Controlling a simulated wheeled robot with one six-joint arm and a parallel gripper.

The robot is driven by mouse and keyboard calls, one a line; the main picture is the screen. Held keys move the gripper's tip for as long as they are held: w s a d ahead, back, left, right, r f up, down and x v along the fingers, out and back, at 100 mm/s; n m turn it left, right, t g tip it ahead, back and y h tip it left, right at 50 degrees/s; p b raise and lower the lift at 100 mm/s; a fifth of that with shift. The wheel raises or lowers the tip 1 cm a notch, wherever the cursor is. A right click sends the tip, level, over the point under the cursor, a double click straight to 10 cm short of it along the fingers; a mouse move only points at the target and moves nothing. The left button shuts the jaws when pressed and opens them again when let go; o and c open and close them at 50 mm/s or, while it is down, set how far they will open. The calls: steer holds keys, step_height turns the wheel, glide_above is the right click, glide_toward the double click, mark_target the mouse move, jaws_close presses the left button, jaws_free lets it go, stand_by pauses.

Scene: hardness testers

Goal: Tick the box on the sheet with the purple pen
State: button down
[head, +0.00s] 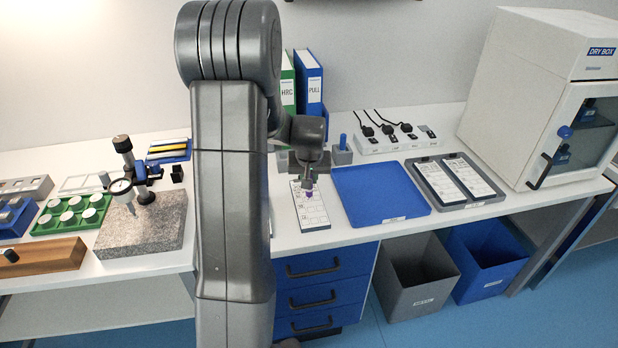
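A white sheet (313,217) with printed boxes lies on the white worktop, right of my arm and left of the blue tray. My gripper (309,178) points down over the upper part of the sheet. A small purple piece (309,193), the purple pen, shows at the fingertips, and the gripper appears shut on it. The pen's tip is over the sheet; I cannot tell whether it touches. The marks in the boxes are too small to read, and the gripper hides part of the sheet.
A blue tray (372,198) is right of the sheet, then a grey tray (442,190) with two sheets. A small grey holder (342,156) and binders (309,80) stand behind. A granite stand (150,235) is left of my arm. A dry box (540,100) is at far right.

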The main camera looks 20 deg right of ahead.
steer(key=shift+r, duration=0.1)
steer(key=shift+r+p, duration=1.9)
steer(key=shift+r, duration=1)
